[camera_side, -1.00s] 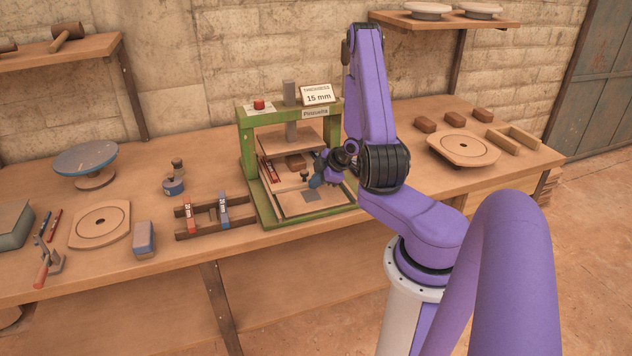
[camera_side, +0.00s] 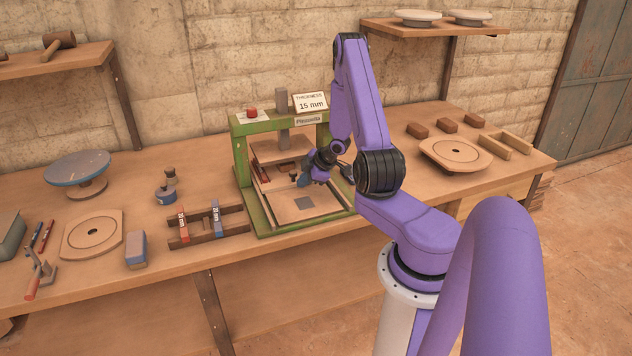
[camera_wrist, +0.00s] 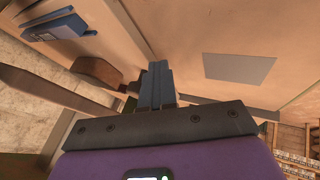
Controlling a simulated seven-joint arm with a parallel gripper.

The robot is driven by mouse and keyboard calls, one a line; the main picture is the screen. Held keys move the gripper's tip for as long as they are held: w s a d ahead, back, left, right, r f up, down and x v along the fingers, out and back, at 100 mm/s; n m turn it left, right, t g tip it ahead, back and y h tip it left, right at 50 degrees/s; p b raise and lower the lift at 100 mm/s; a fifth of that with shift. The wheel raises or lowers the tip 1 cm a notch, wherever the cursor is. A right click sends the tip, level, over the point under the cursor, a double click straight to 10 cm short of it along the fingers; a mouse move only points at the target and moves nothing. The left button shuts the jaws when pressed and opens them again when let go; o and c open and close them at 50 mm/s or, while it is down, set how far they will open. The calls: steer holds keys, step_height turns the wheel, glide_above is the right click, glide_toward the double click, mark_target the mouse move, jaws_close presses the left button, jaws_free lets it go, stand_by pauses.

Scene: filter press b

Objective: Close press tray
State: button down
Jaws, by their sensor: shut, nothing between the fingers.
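The green press (camera_side: 240,172) stands on the bench with a "15 mm" thickness sign on top. Its flat wooden tray (camera_side: 325,207) reaches out at the front of the frame and bears a grey square patch (camera_side: 304,203). The patch also shows in the wrist view (camera_wrist: 240,68). A small dark knob (camera_side: 293,176) stands near the tray's back part. My gripper (camera_side: 303,180) is shut and empty, low over the tray beside the knob, behind the patch. Its closed fingers (camera_wrist: 155,85) show in the wrist view. I cannot tell whether they touch anything.
A brown block (camera_side: 287,168) lies under the raised press plate (camera_side: 280,149). A wooden rack (camera_side: 208,229) with red and blue spacers stands left of the press. A round-marked board (camera_side: 455,154) lies to the right. The bench in front of the tray is narrow.

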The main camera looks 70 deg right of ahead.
steer(key=s+a, duration=0.2)
steer(key=a, duration=0.1)
steer(key=shift+s, duration=0.4)
steer(key=d+v, duration=0.1)
steer(key=v, duration=0.9)
steer(key=w+a+r+n+g, duration=0.2)
steer(key=w+a+r, duration=0.1)
steer(key=w+a, duration=0.45)
steer(key=a+r+g, duration=0.1)
steer(key=a+r, duration=0.3)
steer(key=a, duration=0.9)
steer(key=s+a+r+n+g, duration=0.1)
steer(key=s+a+r+g, duration=0.1)
steer(key=s+a, duration=0.5)
steer(key=s+a+r+n+g+y, duration=0.1)
steer(key=s+a+r+n+g, duration=0.1)
steer(key=s+a, duration=0.6)
steer(key=s+r, duration=0.1)
steer(key=s, duration=0.6)
steer(key=shift+r, duration=0.4)
